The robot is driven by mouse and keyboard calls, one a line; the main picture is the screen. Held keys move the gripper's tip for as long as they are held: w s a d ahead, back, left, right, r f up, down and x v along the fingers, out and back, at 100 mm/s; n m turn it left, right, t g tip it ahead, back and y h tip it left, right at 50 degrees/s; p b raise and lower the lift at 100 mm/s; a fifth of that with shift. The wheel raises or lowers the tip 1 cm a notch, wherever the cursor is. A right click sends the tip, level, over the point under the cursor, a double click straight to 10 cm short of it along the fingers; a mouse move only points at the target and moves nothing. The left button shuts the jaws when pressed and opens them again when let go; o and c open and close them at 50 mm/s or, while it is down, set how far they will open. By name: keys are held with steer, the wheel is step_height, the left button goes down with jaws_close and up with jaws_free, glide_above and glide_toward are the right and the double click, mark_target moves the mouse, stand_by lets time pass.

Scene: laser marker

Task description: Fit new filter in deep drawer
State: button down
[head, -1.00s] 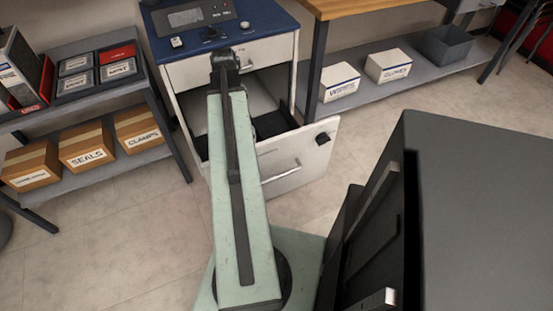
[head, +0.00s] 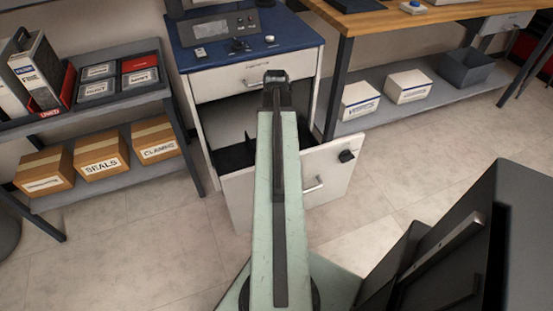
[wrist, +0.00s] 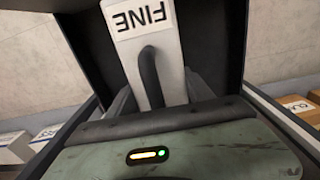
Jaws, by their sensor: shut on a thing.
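The filter (wrist: 148,35) is a pale block labelled FINE, with a dark curved handle, in the wrist view. My gripper (wrist: 150,95) is shut on this handle. Dark walls stand on both sides of the filter, but I cannot tell how deep it sits between them. In the head view the deep drawer (head: 328,180) is pulled out below the blue-topped cabinet (head: 245,83). Its white front has a bar handle and a black knob. My arm reaches over the drawer and hides its middle, the filter and my fingertips.
At left, a shelf holds a filter unit (head: 42,65), a red bin marked USED (head: 50,112) and several small cases; cartons (head: 102,162) sit below. At right, a wooden bench (head: 400,18) has white boxes (head: 361,100) beneath. The floor right of the drawer is clear.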

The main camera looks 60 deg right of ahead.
step_height(320, 180, down, 7)
steer(key=b, duration=0.5)
steer(key=shift+r, duration=0.2)
steer(key=shift+c, duration=2)
jaws_free()
steer(key=shift+r, duration=0.1)
step_height(320, 180, up, 12)
steer(key=p, duration=1.2)
steer(key=shift+r+p, duration=0.25)
steer(key=shift+p, duration=0.1)
steer(key=shift+f, duration=0.15)
